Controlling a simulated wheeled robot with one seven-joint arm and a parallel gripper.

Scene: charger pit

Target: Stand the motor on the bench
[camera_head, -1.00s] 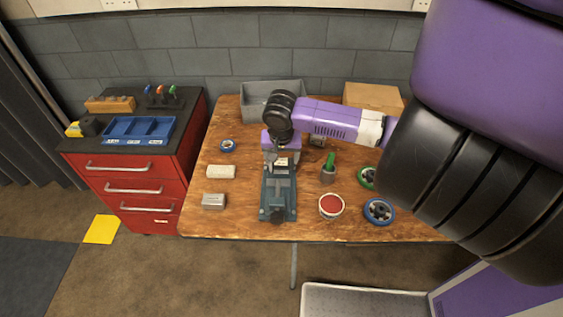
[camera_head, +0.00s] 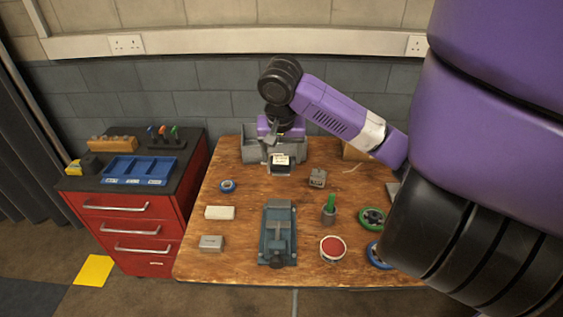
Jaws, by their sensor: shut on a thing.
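The motor (camera_head: 280,165) is a small dark and grey body with a white label on its near side. My gripper (camera_head: 279,150) points down and is shut on it from above. The motor shows in front of the grey bin, over the back part of the wooden bench (camera_head: 240,260). Whether its underside touches the bench top I cannot tell. My wrist and gripper hide its top.
A blue-grey vise (camera_head: 278,235) stands at the bench's front middle. The grey bin (camera_head: 255,145) is at the back. A small grey block (camera_head: 317,178), a pot with a green handle (camera_head: 329,210), a red-topped tub (camera_head: 333,248) and a green-rimmed wheel (camera_head: 372,219) stand right. Left are a blue ring (camera_head: 227,186) and two pale blocks.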

